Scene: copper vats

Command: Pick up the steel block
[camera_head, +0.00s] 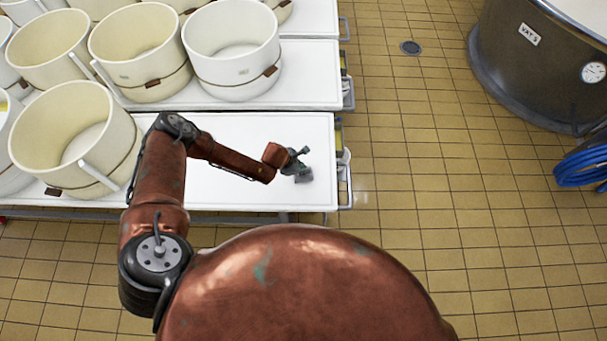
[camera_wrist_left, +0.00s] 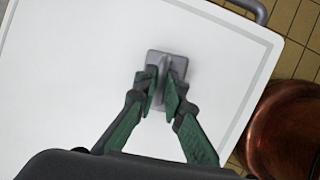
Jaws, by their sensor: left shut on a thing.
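The steel block (camera_wrist_left: 156,60) shows in the left wrist view as a grey piece with a flat plate and a raised middle part, over the white tabletop (camera_wrist_left: 75,60). My left gripper (camera_wrist_left: 161,88) is shut on its raised part, one green finger on each side. The fingers hide part of the block. In the head view my left gripper (camera_head: 297,167) is over the right end of the table, and the block is too small there to tell apart from it. I cannot tell whether the block touches the tabletop. My right gripper is not in view.
Several cream tubs (camera_head: 75,135) stand on the tables to the left and behind. A dark vat (camera_head: 530,70) and a blue coiled hose (camera_head: 580,167) are at the right.

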